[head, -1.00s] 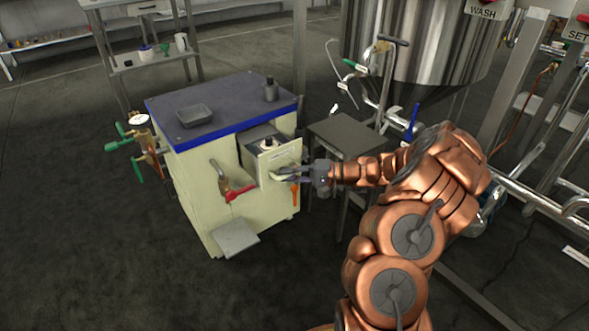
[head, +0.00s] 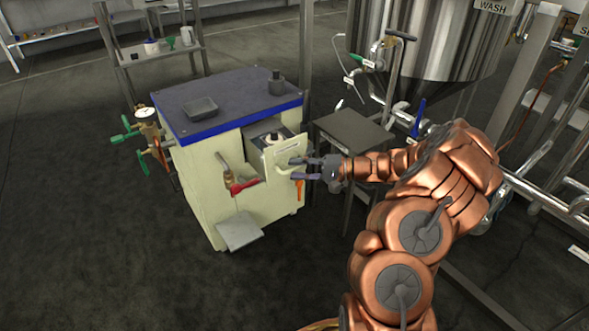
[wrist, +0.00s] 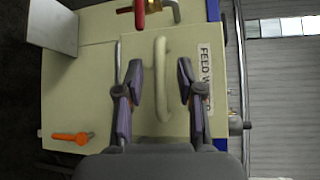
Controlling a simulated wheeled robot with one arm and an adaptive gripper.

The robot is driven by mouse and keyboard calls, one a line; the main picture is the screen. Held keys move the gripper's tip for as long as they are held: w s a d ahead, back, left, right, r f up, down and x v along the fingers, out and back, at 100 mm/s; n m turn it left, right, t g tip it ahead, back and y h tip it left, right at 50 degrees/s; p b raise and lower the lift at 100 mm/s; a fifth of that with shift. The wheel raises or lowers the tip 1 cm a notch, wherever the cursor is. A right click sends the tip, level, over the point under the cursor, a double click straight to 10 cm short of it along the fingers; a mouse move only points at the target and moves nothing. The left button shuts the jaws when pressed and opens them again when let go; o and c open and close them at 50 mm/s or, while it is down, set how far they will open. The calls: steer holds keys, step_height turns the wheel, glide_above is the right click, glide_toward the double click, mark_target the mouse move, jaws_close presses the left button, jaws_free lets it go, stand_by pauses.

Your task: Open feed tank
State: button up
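The feed tank is a cream drawer-like unit (head: 284,152) in the cream cabinet (head: 205,190). It stands pulled out from the cabinet front, with its dark top and a pale round fitting showing. Its front also shows in the wrist view, with a label (wrist: 204,66) reading "FEED" and more, partly hidden by a finger. A pale bar handle (wrist: 162,80) is on that front. My gripper (head: 298,168) is open at the front. In the wrist view its two fingers (wrist: 158,70) lie to either side of the handle, with gaps and no visible contact.
A red-handled valve (head: 240,187) and an orange lever (head: 299,184) are close by. A pale tray (head: 240,231) sticks out low on the cabinet. A small grey table (head: 352,133) and a steel tank (head: 425,40) stand right. Floor in front is clear.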

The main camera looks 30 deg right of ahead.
steer(key=v, duration=1)
steer(key=shift+d, duration=0.3)
steer(key=shift+s, duration=0.1)
steer(key=s+a+r+n+g+h+p, duration=0.1)
steer(key=s+a+r+n+g+p, duration=0.35)
steer(key=a+r+p, duration=0.65)
steer(key=s+a+r+n+g+h+p, duration=0.1)
steer(key=s+a+r+n+g+p, duration=0.4)
steer(key=a+r, duration=1.05)
steer(key=s+d+r+g+h+p, duration=0.2)
steer(key=s+r+h+p, duration=0.9)
steer(key=s+r+p, duration=0.9)
steer(key=s+d+p, duration=0.1)
steer(key=s+p, duration=0.2)
steer(key=p, duration=0.2)
steer(key=shift+s+d+r+m, duration=0.25)
steer(key=shift+d+r+m, duration=0.1)
steer(key=shift+d, duration=0.05)
